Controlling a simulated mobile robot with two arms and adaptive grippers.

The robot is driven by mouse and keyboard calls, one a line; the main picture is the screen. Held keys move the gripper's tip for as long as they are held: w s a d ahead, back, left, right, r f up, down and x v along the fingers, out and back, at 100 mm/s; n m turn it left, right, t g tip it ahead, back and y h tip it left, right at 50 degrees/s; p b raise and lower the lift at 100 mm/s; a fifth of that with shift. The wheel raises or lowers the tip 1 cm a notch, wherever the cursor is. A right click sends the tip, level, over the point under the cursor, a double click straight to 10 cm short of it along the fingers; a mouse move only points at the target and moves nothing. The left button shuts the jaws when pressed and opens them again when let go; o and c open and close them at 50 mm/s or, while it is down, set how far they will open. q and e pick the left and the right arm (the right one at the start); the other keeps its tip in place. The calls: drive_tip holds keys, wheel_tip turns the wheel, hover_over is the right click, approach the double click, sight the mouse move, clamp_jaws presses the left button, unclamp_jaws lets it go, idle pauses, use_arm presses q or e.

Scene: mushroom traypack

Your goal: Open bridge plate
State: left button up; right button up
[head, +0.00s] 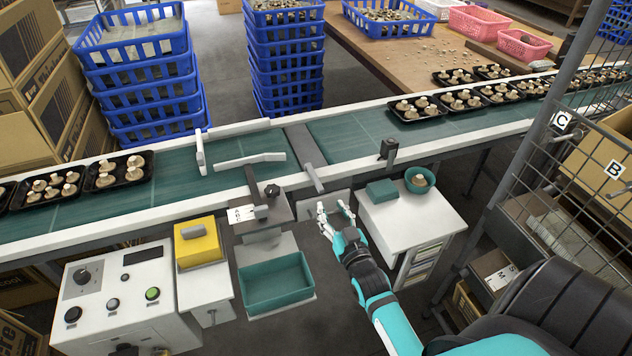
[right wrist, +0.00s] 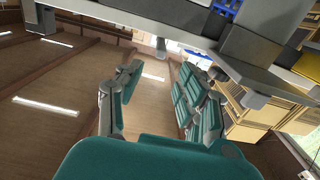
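A dark grey bridge plate (head: 304,146) spans the gap between the left and right green conveyor belts and looks flat. A pale bar (head: 314,178) sticks out from its front end over the conveyor's front rail. My right gripper (head: 336,208) is just in front of and below that bar, fingers spread and empty, apart from it. In the right wrist view the fingers (right wrist: 160,92) stand wide apart with nothing between them. The conveyor's underside and a small grey stub (right wrist: 161,47) show beyond them. My left gripper is not in view.
A white stand (head: 405,215) with a teal bowl (head: 420,188) is right of my gripper. A teal tray (head: 275,283) and a black-knobbed bracket (head: 262,205) are at its left. Black mushroom trays (head: 133,180) sit on both belts. A wire fence stands at far right.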

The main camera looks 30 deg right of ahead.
sight(318, 182)
drive_tip(key=x, duration=1.1)
drive_tip(key=shift+a, duration=0.1)
drive_tip(key=shift+s, duration=0.1)
clamp_jaws()
